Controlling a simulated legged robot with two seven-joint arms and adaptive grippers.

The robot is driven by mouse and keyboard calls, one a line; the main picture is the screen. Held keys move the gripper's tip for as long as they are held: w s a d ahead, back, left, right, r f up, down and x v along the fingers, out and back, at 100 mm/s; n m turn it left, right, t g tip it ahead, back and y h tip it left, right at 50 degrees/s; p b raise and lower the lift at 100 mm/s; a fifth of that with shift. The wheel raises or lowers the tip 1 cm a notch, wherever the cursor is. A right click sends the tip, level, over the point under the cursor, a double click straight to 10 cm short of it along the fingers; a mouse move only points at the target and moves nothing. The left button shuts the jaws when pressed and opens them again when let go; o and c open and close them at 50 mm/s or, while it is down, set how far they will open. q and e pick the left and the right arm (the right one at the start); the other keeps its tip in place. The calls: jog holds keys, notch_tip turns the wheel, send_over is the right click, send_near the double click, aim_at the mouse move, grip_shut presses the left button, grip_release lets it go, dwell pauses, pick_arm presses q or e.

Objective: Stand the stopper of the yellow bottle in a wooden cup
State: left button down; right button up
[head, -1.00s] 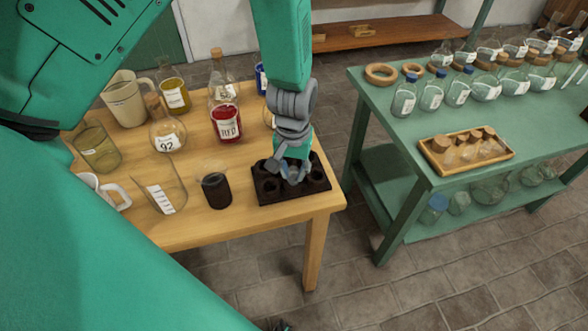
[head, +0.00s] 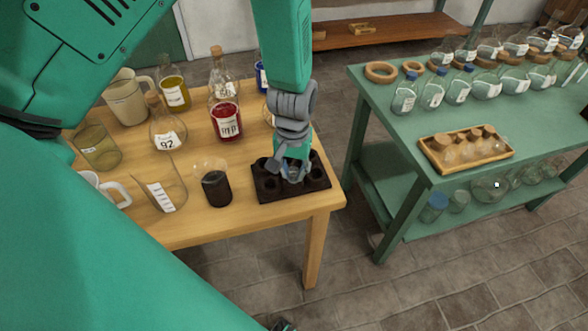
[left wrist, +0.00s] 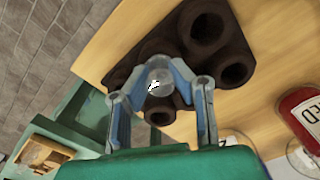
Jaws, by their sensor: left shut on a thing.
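The yellow bottle (head: 174,94), a flask of yellow liquid with a white label, stands at the back of the wooden table. No stopper shows in its neck. My left gripper (head: 293,176) points down over a dark wooden block of cups (head: 263,195) at the table's front right corner. In the left wrist view the gripper (left wrist: 160,82) is shut on a clear, rounded glass stopper (left wrist: 160,76). The stopper is over the block, among its round cups (left wrist: 235,72). Its lower end is hidden, so I cannot tell whether it is inside a cup. My right gripper is not in view.
A red bottle (head: 226,120), a round flask marked 92 (head: 168,134), a small dark-filled beaker (head: 216,188) and a larger beaker (head: 163,184) stand left of the block. A green table (head: 385,135) with bottles and a wooden tray (head: 468,166) stands to the right, across a gap.

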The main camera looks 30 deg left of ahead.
aim_at(293, 170)
pick_arm(q)
jog(key=shift+f, duration=0.2)
dwell(0.4)
jog(key=c, duration=1)
grip_release()
jog(key=shift+o, duration=0.2)
jog(key=shift+r, duration=0.15)
jog(key=shift+r+p, duration=3.4)
jog(key=shift+p, duration=0.05)
